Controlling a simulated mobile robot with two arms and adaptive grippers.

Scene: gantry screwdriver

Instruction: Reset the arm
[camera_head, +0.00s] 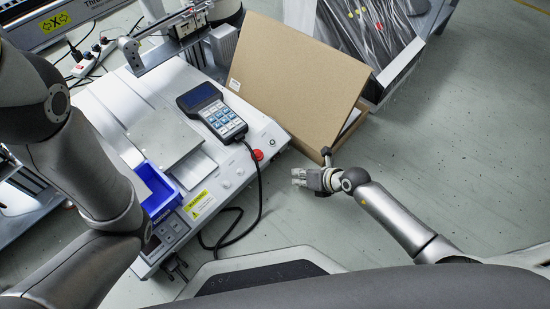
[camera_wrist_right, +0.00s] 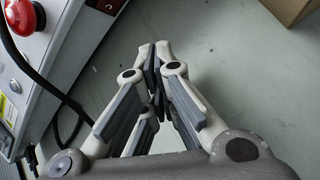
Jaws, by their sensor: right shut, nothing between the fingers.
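My right gripper (camera_head: 299,177) is at the right of the white machine in the head view, over the grey floor and just below the cardboard box. In the right wrist view its fingers (camera_wrist_right: 155,52) meet at the tips, with nothing between them. My left arm runs down the left side of the head view, and its gripper does not show.
The white gantry machine (camera_head: 215,165) carries a handheld controller (camera_head: 211,112), a blue tray (camera_head: 155,190) and a red button (camera_head: 258,155). A black cable (camera_head: 259,195) loops beside it. A large cardboard box (camera_head: 290,75) stands behind. Floor at right is clear.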

